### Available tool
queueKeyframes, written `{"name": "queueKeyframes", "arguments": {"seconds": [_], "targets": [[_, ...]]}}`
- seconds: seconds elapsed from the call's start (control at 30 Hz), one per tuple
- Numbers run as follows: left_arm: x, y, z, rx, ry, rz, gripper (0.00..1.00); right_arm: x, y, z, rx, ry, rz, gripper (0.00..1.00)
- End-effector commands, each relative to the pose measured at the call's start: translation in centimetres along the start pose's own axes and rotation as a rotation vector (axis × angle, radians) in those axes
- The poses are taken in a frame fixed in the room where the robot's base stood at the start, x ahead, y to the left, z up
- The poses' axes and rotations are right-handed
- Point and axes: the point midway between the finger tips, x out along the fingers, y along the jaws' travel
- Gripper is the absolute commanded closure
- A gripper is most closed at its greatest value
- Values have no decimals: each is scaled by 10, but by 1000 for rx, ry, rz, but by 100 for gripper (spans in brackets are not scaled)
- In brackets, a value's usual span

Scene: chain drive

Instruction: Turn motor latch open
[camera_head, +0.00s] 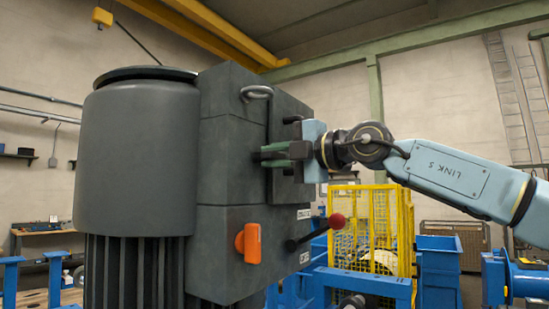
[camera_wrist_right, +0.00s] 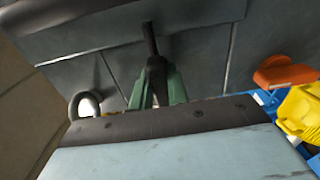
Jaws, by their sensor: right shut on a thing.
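The large grey motor housing (camera_head: 228,150) fills the left and middle of the head view. My right gripper (camera_head: 272,155) reaches in from the right, with its green fingers against the housing's side. In the wrist view the fingers (camera_wrist_right: 157,85) close around a dark narrow bar (camera_wrist_right: 150,40), which looks like the motor latch handle. The fingers hide part of this bar, and I cannot tell how far it is turned. My left gripper is not in view.
An orange handle (camera_head: 249,243) and a red-knobbed lever (camera_head: 336,221) stick out below my right gripper. A metal lifting eye (camera_head: 257,92) is above it. A yellow mesh cage (camera_head: 372,230) and a blue bin (camera_head: 438,270) stand behind on the right.

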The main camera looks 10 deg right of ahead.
Motion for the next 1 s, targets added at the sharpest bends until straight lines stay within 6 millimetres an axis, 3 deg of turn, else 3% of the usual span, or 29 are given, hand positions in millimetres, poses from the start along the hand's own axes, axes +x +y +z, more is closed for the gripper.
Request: {"name": "queueKeyframes", "arguments": {"seconds": [0.5, 1.0], "targets": [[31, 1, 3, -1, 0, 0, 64, 1, -4, 0, -372, 1, -2, 100], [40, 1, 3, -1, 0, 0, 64, 1, -2, 0, -848, 2, -3, 100]]}}
